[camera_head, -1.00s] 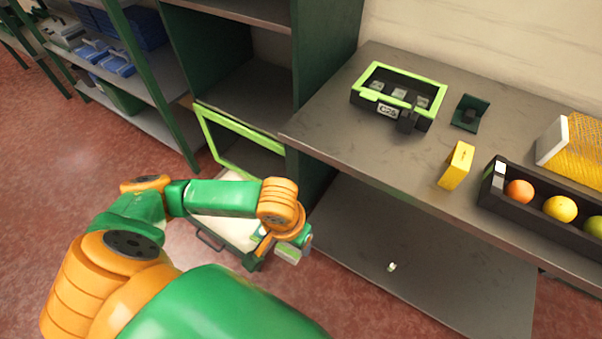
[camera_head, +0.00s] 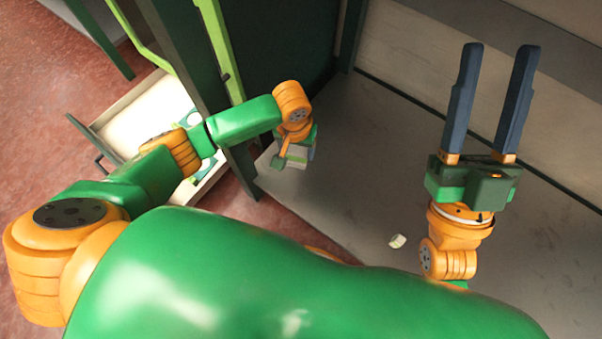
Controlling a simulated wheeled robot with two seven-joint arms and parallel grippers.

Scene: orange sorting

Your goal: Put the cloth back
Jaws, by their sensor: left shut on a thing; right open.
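My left gripper (camera_head: 296,150) is over the left part of the low grey shelf. It is shut on a small pale grey-green thing (camera_head: 300,156), mostly hidden by the wrist; it may be the cloth, but I cannot tell. My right gripper (camera_head: 497,95) is on the right, pointing up the picture, with its two long dark fingers apart and nothing between them. A small off-white piece (camera_head: 397,241) lies on the shelf between the two grippers. I cannot tell what it is.
An open drawer (camera_head: 120,130) with a pale inside stands at the left, with green and white things in it, partly behind my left arm. A dark green cabinet panel (camera_head: 188,45) with a light green frame (camera_head: 219,50) rises beside it. The low shelf (camera_head: 370,150) is mostly bare.

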